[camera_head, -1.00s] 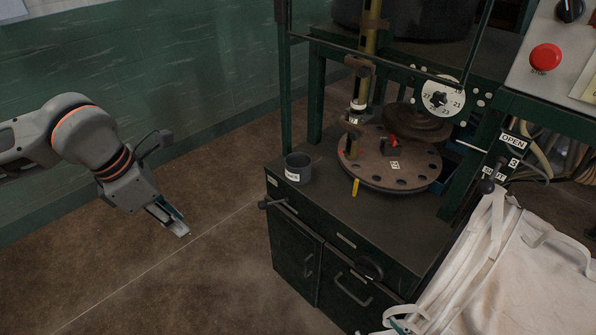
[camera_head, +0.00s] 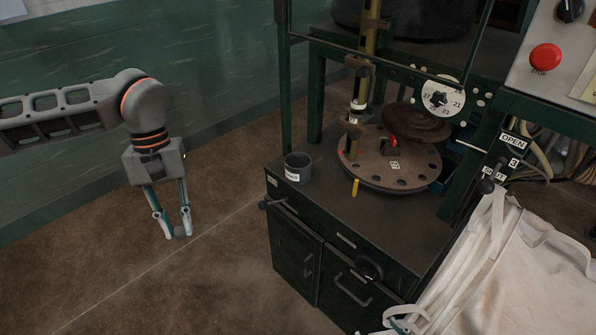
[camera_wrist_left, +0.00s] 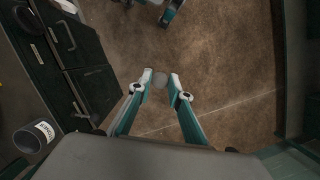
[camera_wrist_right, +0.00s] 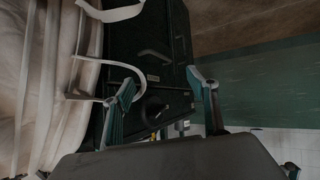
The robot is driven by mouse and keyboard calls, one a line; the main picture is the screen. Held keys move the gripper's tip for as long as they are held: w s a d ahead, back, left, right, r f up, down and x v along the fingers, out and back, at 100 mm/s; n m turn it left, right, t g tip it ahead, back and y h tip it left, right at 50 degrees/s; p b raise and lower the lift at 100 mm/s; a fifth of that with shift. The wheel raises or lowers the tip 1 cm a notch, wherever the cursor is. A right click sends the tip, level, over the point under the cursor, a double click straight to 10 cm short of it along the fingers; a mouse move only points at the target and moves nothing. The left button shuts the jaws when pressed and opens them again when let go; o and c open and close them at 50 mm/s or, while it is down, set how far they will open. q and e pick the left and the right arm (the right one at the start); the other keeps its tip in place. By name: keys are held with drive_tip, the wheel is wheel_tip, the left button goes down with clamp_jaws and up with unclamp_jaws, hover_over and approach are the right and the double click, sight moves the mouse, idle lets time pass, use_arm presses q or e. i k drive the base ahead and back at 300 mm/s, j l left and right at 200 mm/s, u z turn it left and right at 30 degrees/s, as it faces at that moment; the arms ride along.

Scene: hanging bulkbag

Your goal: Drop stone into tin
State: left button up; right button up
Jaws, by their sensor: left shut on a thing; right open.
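My left gripper (camera_head: 175,234) is shut on a small round grey stone (camera_head: 179,232), held in the air over the brown floor, left of the cabinet. In the left wrist view the stone (camera_wrist_left: 159,80) sits between the fingertips of the left gripper (camera_wrist_left: 160,79). The tin (camera_head: 298,168), a grey open cup with a white label, stands upright on the cabinet top's left corner. It also shows at the lower left of the left wrist view (camera_wrist_left: 32,138).
The dark green cabinet (camera_head: 320,255) has a side handle and a knob jutting out. A round rusty plate with holes (camera_head: 385,172) stands right of the tin. A white bulk bag (camera_head: 520,275) hangs at the right. Open floor lies left of the cabinet.

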sight(292, 176)
drive_tip(key=i+j, duration=0.1)
drive_tip(key=j, duration=0.25)
drive_tip(key=i+j, duration=0.15)
drive_tip(key=j, duration=0.2)
drive_tip(key=i+j, duration=0.1)
drive_tip(key=j, duration=0.25)
drive_tip(key=i+j, duration=0.1)
drive_tip(key=j, duration=0.3)
drive_tip(key=j+z, duration=0.1)
drive_tip(key=z, duration=0.25)
drive_tip(key=j+z, duration=0.1)
drive_tip(key=z, duration=0.25)
drive_tip(key=j+z, duration=0.1)
drive_tip(key=z, duration=1.15)
drive_tip(key=i+j, duration=0.05)
drive_tip(key=j, duration=0.05)
